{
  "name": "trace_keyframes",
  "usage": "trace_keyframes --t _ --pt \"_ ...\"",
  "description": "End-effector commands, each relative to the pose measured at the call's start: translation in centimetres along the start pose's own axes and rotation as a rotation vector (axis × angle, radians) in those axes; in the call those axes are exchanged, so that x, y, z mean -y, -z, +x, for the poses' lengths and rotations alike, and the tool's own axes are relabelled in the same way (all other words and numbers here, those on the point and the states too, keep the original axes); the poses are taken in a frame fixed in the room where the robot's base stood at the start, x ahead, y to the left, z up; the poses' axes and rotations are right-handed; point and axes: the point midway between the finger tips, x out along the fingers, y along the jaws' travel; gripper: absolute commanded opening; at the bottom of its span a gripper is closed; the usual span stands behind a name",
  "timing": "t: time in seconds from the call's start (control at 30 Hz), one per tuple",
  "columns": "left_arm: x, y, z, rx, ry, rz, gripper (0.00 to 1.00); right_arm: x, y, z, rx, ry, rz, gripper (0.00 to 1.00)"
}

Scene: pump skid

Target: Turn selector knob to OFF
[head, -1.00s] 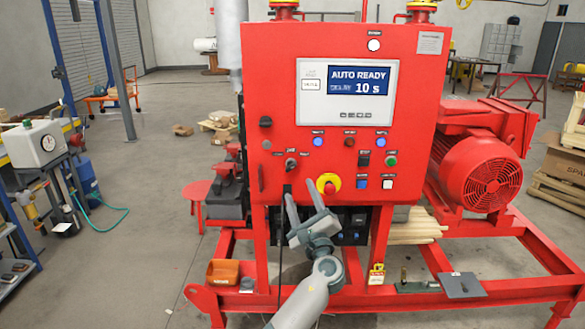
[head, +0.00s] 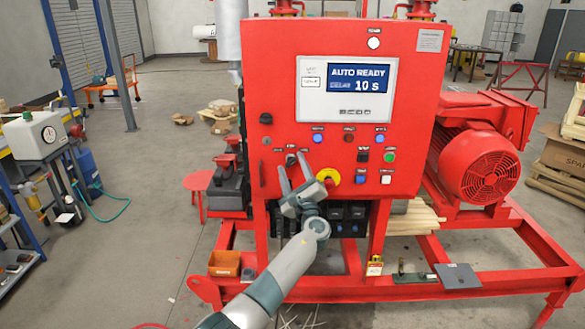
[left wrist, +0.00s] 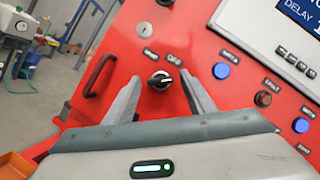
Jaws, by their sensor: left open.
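The selector knob (head: 291,160) is a small black knob on the left part of the red control panel. In the left wrist view the knob (left wrist: 159,82) has a pale mark on its right side; a label above it looks like OFF, with another to its left. My left gripper (head: 288,157) is open in front of the panel. In the left wrist view its fingers (left wrist: 159,77) stand on either side of the knob, with visible gaps; I cannot tell how far their tips are from the panel. My right gripper is not in view.
The display (head: 359,77) reads AUTO READY, 10 s. A red emergency button (head: 329,179) on a yellow ring sits just right of my fingers. Blue lamps and other buttons lie further right. A dark handle (left wrist: 101,76) is left of the knob.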

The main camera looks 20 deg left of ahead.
Motion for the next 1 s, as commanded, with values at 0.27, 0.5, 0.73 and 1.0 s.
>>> trace_keyframes --t 0.27,0.5,0.73,1.0 --pt "0.0 0.0 0.0 0.000 0.000 0.000 0.09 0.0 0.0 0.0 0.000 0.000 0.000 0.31" --pt "-0.1 0.1 -0.1 0.000 -0.004 -0.010 0.09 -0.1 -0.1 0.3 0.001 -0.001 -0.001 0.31" --pt "-0.1 0.3 -0.2 0.000 -0.028 -0.069 0.09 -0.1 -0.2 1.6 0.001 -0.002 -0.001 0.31" --pt "-0.1 0.4 -0.2 0.000 -0.092 -0.228 0.09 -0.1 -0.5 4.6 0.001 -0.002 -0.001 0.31"
